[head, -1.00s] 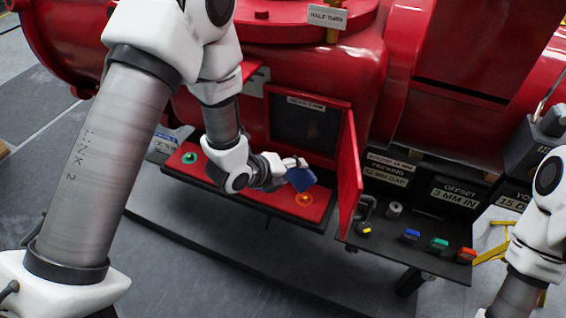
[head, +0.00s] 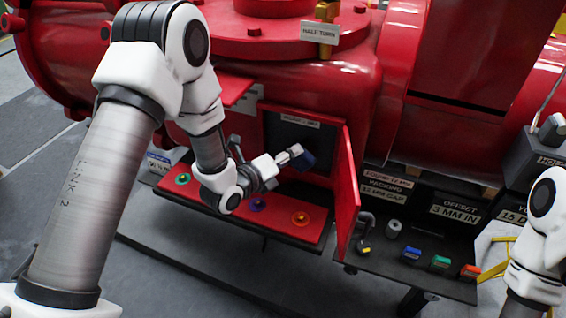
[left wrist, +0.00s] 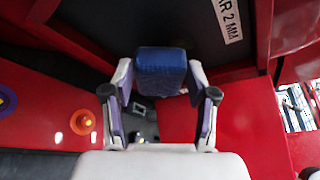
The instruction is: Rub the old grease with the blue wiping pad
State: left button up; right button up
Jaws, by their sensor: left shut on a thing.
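My left gripper (head: 290,156) is shut on the blue wiping pad (head: 306,159) and holds it at the opening (head: 290,135) in the red valve body. In the left wrist view the pad (left wrist: 161,72) sits between the two fingertips of the gripper (left wrist: 160,85). The dark recess panel (left wrist: 185,25) lies beyond it. I cannot tell whether the pad touches the panel. The old grease cannot be made out now; the pad and gripper may cover it. My right gripper is out of view.
An open red door (head: 347,190) stands just right of the opening. A red shelf (head: 275,222) with green, purple and orange round items lies below. A dark tray (head: 400,262) at the right holds several small coloured blocks. A yellow stand (head: 497,265) is farther right.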

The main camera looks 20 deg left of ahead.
pick_arm(q)
jog(key=shift+w, duration=1)
dwell(0.5)
